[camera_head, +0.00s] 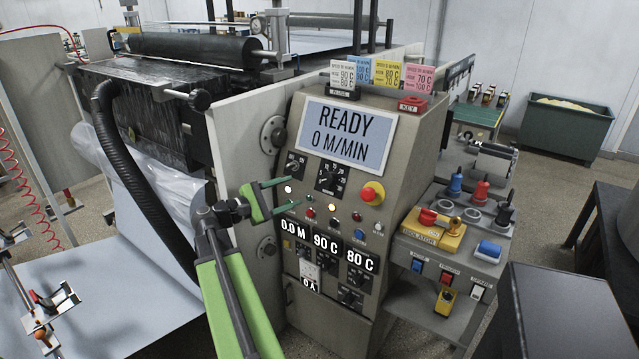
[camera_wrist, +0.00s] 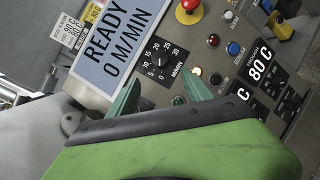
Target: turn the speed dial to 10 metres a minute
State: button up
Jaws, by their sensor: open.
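The speed dial (camera_head: 328,179) is a black knob on a square black plate marked M/MIN, below the display on the grey control panel. In the wrist view the dial (camera_wrist: 159,58) shows a scale from 0 to 30; its pointer is too small to read surely. The display (camera_head: 347,134) reads READY, 0 M/MIN. My gripper (camera_head: 293,194) is open and empty, left of the dial and slightly lower in the head view. In the wrist view its green fingers (camera_wrist: 163,84) are spread, with the dial just beyond the gap between their tips. I see no contact.
A red emergency button (camera_head: 372,193) on a yellow base is right of the dial. Another black knob (camera_head: 294,164) is to its left. Small lamps and buttons (camera_head: 332,214) sit below. A side shelf (camera_head: 432,265) with switches juts out at the right.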

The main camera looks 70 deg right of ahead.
aim_at(325, 180)
jog(key=x, duration=1.1)
jog(key=shift+s+d, duration=0.1)
jog(key=shift+d, duration=0.05)
